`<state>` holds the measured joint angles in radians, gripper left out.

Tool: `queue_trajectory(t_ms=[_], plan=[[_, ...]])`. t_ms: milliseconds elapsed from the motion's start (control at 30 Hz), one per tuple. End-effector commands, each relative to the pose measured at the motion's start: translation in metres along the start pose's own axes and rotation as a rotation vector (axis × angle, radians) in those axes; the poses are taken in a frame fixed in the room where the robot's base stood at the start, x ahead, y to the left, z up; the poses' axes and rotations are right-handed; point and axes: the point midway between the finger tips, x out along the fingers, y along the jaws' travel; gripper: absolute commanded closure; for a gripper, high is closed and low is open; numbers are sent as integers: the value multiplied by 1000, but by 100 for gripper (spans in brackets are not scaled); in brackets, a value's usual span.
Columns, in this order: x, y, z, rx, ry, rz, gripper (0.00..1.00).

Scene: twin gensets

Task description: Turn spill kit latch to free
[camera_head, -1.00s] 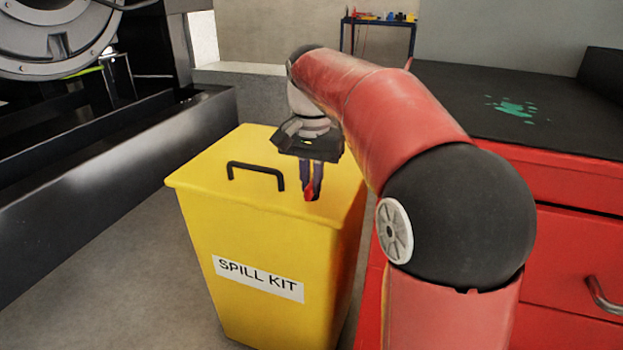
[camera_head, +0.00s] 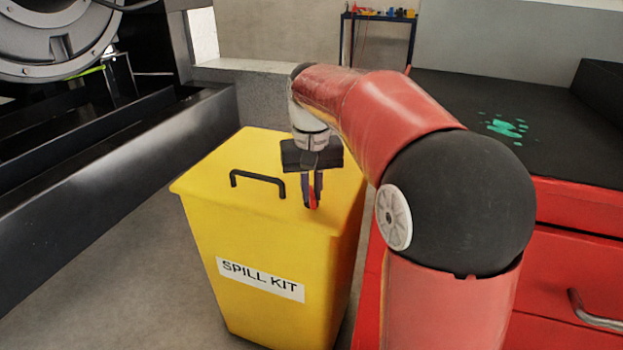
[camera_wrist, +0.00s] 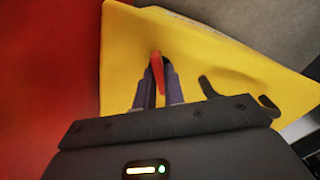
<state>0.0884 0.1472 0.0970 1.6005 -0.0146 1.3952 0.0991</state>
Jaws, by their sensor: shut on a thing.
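The yellow spill kit bin (camera_head: 262,310) stands on the floor with its lid (camera_head: 225,165) closed. The red latch (camera_head: 313,200) sits on the lid near its front right edge. My gripper (camera_head: 312,196) points down at the lid and is shut on the latch. In the wrist view the two fingers (camera_wrist: 158,82) close on both sides of the red latch (camera_wrist: 157,64), whose tip shows past them. The fingers hide part of the latch and its base.
A black handle (camera_head: 258,178) stands up from the lid, left of my gripper. A red cabinet (camera_head: 580,250) with a black top (camera_head: 450,95) is close on the right. A dark frame (camera_head: 120,150) runs along the left. Grey floor (camera_head: 170,260) is clear between frame and bin.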

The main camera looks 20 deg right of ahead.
Motion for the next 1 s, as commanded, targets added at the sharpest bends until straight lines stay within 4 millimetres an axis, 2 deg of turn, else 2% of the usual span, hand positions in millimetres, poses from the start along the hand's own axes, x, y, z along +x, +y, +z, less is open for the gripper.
queue_trajectory(t_ms=[700, 1000], plan=[[-3, 0, 0, -675, 1, 0, 100], [-2, 0, 0, -899, 2, 1, 100]])
